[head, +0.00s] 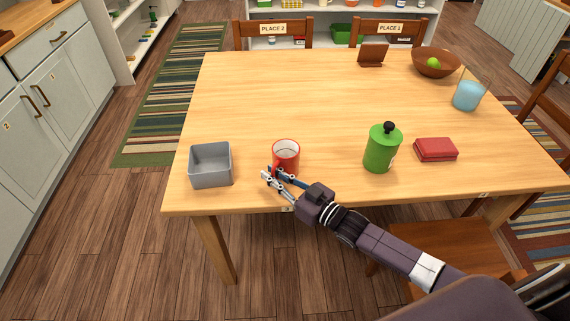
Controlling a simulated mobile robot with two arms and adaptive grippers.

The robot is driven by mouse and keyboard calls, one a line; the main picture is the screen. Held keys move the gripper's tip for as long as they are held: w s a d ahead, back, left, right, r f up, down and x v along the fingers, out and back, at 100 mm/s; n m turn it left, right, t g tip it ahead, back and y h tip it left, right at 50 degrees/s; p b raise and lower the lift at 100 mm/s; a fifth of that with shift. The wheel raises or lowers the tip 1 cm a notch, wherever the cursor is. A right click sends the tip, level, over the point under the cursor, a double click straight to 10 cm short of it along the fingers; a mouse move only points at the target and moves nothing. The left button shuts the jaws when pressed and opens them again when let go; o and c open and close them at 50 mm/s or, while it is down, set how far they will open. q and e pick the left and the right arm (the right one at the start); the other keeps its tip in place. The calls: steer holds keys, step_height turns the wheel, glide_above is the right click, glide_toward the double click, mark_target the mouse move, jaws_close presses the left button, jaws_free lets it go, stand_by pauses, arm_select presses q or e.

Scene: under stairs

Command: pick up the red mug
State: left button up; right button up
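The red mug (286,150) stands upright on the wooden table near its front edge, with a pale inside. My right gripper (267,174) is at the mug's front left side, low over the table edge. Its fingers appear spread apart, and no object shows between the fingertips. The fingers overlap the lower part of the mug in the picture; I cannot tell whether they touch it. The mug's handle is not clearly visible. My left gripper is not in view.
A grey open box (211,182) stands left of the mug. A brown bowl (436,66) and a glass of blue liquid (467,97) stand at the back right. The table's middle is clear.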

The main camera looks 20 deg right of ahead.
steer(key=shift+c, duration=0.3)
jaws_close()
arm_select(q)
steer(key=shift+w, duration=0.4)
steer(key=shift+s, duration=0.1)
arm_select(e)
steer(key=shift+r, duration=0.2)
steer(key=shift+r, duration=1.2)
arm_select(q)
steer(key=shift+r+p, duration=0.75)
arm_select(e)
step_height(320, 180, up, 17)
steer(key=shift+r, duration=0.15)
steer(key=shift+c, duration=1)
jaws_free()
jaws_close()
